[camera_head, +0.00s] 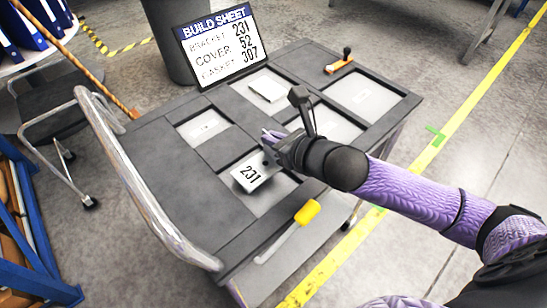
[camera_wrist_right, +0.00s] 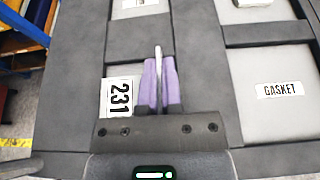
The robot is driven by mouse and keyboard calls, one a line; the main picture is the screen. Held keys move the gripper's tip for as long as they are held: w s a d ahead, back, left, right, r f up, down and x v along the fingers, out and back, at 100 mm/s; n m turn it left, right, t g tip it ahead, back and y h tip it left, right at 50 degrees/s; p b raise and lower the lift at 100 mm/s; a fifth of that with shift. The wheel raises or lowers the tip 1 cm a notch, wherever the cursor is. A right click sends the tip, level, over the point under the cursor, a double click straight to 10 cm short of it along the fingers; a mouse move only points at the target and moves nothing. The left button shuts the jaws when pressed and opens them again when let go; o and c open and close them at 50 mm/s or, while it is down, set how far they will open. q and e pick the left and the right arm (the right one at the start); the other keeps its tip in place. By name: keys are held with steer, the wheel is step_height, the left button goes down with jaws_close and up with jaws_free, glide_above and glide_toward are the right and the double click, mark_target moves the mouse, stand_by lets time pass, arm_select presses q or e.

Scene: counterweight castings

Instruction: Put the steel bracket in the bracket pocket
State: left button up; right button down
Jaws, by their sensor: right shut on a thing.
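My right gripper (camera_head: 270,147) is shut on a steel bracket (camera_head: 262,158) and holds it over the cart's foam tray. The bracket's white "231" label (camera_head: 250,173) faces up in the head view. In the right wrist view, a thin grey edge of the bracket (camera_wrist_right: 158,62) stands between the purple fingers (camera_wrist_right: 160,85), with the 231 label (camera_wrist_right: 119,97) left of them. A pale pocket (camera_head: 268,198) lies under and beside the bracket in the head view; its own label is not visible. I cannot tell whether the bracket touches the pocket floor. My left gripper is not in view.
The build sheet (camera_head: 218,47) stands at the back. A pocket labelled GASKET (camera_wrist_right: 280,90) lies right of the gripper in the wrist view. A yellow-handled tool (camera_head: 307,212) lies at the front; an orange-handled one (camera_head: 339,65) lies behind. The cart's handle rail (camera_head: 130,170) runs along the left.

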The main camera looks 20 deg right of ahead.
mark_target(264, 147)
step_height(264, 147, down, 4)
steer(key=shift+r+b, duration=0.25)
steer(key=shift+b, duration=0.4)
steer(key=shift+r, duration=0.1)
steer(key=c, duration=1.3)
jaws_free()
steer(key=o, duration=0.5)
steer(key=shift+s+r, duration=0.1)
steer(key=shift+s, duration=0.05)
steer(key=p+v, duration=0.3)
steer(key=v, duration=0.8)
steer(key=shift+r+p, duration=0.1)
steer(key=shift+p, duration=0.3)
steer(key=shift+s+d+r, duration=0.1)
steer(key=shift+s+d, duration=0.1)
steer(key=shift+s, duration=0.1)
